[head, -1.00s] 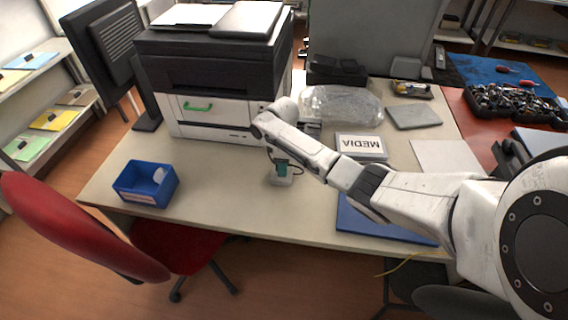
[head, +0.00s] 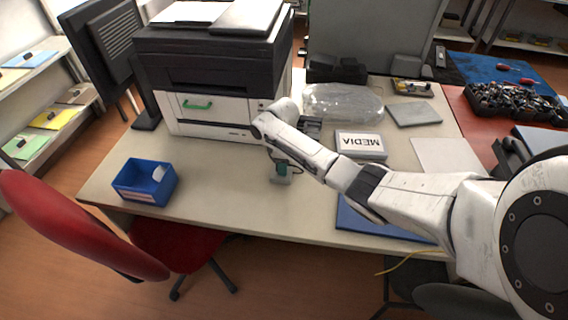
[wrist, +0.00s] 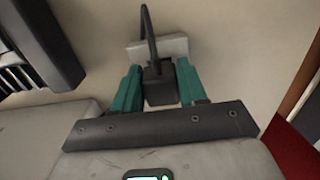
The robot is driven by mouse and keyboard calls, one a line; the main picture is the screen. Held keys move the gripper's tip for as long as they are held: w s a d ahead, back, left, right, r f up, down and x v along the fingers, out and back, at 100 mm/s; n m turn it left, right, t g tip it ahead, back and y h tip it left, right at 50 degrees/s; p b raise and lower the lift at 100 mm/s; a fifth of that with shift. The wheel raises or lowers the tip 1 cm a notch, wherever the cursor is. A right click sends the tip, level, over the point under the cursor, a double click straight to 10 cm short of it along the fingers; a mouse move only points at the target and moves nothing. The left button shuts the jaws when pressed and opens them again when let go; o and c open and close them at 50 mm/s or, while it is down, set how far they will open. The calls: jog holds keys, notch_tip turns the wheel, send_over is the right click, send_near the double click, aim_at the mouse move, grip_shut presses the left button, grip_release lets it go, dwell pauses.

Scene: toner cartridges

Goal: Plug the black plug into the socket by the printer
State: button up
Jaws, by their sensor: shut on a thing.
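My gripper (wrist: 157,88) is shut on the black plug (wrist: 159,86), held between its two green fingers in the wrist view. A dark cord rises from the plug. A light grey block (wrist: 172,47), which looks like the socket, lies right behind the plug in the wrist view; I cannot tell whether the plug is in it. In the head view my gripper (head: 282,171) points down at the socket block (head: 281,180) on the table in front of the printer (head: 215,85). The plug is hidden or too small to tell there.
A blue bin (head: 146,183) stands on the left of the table (head: 225,205). The table between bin and gripper is clear.

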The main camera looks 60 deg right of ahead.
jog(key=shift+s+a+f+b, duration=0.15)
jog(key=shift+f+b, duration=0.25)
jog(key=shift+f, duration=0.55)
dwell(1.2)
jog(key=o, duration=1.2)
jog(key=shift+f, duration=0.15)
jog(key=shift+c, duration=0.2)
jog(key=shift+a, duration=0.1)
jog(key=r, duration=0.8)
jog(key=d+r, duration=0.1)
jog(key=r, duration=0.3)
jog(key=shift+w, duration=0.3)
jog(key=shift+a, duration=0.1)
